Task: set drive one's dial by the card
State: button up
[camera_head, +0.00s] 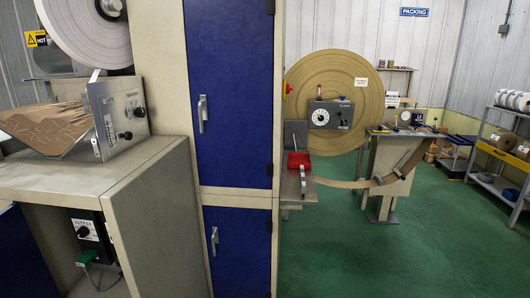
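A dark drive box (90,234) with a white-faced panel and a black knob sits in the open bay at the lower left. A green block shows below it. A grey control box (331,114) with a round white dial (320,117) stands before the large tan roll. A small white card or label (361,82) is on that roll; its writing is too small to read. I cannot tell which box is drive one. My gripper is not in view.
A beige cabinet with blue doors (231,90) stands in the middle. A slanted metal panel with knobs (118,118) is at the left. A red tray (299,160) lies on a ledge. Shelving (484,180) is at the right. Green floor (400,255) is clear at the front right.

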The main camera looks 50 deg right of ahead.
aim_at(82, 233)
jog(key=k+l, duration=0.1)
jog(key=l, duration=2.9)
jog(key=k+l, duration=0.15)
jog(key=l, duration=1.3)
jog(key=k+l, duration=0.1)
jog(key=l, duration=1.4)
jog(key=i+j, duration=0.1)
jog(key=j, duration=2.2)
jog(key=i+j, duration=0.15)
jog(key=j, duration=1)
jog(key=i+j, duration=0.1)
jog(key=j, duration=2.25)
jog(key=i+j+u, duration=0.25)
jog(key=i, duration=1.45)
jog(key=l, duration=0.15)
